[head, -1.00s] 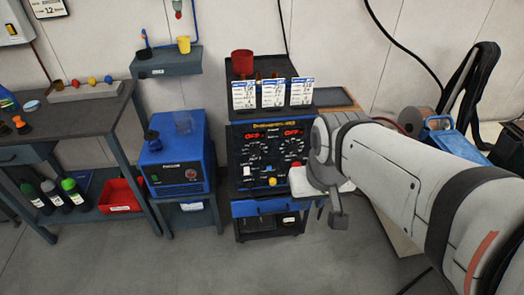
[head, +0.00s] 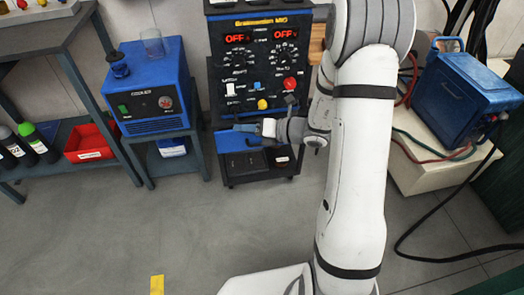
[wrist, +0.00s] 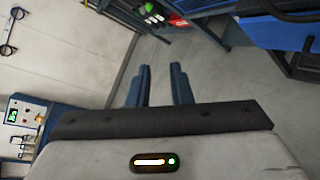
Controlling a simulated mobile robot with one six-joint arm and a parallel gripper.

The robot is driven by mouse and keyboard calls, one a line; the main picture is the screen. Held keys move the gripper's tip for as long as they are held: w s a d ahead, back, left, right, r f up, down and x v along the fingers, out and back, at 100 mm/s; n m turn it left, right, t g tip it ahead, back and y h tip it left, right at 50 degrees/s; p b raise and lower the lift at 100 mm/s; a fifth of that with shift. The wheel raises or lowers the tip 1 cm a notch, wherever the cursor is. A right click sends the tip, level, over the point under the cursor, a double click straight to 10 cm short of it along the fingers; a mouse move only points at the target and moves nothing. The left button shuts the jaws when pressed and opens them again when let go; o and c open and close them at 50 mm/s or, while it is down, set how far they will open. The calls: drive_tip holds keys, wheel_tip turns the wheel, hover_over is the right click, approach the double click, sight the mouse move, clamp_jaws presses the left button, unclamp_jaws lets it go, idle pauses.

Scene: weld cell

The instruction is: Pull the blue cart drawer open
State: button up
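The blue cart drawer (head: 226,141) is a wide strip under the welder's control panel in the head view, and it looks shut. My gripper (head: 244,128) is in front of it, pointing left across the drawer front and hiding part of it. In the wrist view a bright blue face (wrist: 283,36) with a dark bar handle (wrist: 280,12) fills the upper right corner, apparently the drawer. My gripper (wrist: 162,78) is open there, with bare floor between its fingers. The handle is to the right of and beyond the fingers, not between them.
The welder panel (head: 265,65) with knobs sits above the drawer. A blue box unit (head: 150,98) on a stand is left, near a red bin (head: 88,143). A blue case (head: 455,90) with hoses is right. The floor in front is clear, with a yellow mark (head: 157,285).

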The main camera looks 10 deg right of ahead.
drive_tip(key=w+d+f+m+t+h+b, duration=0.4)
drive_tip(key=d+f+m, duration=0.3)
drive_tip(key=f, duration=0.5)
drive_tip(key=w+d+f+m+t+h+b, duration=0.3)
drive_tip(key=w+d+f+m+b, duration=0.15)
drive_tip(key=f+m, duration=0.6)
drive_tip(key=shift+n, duration=0.55)
drive_tip(key=x, duration=0.2)
drive_tip(key=b+x, duration=0.1)
drive_tip(key=x, duration=0.4)
drive_tip(key=shift+d+f, duration=0.2)
drive_tip(key=shift+d, duration=0.1)
drive_tip(key=shift+c, duration=0.2)
clamp_jaws()
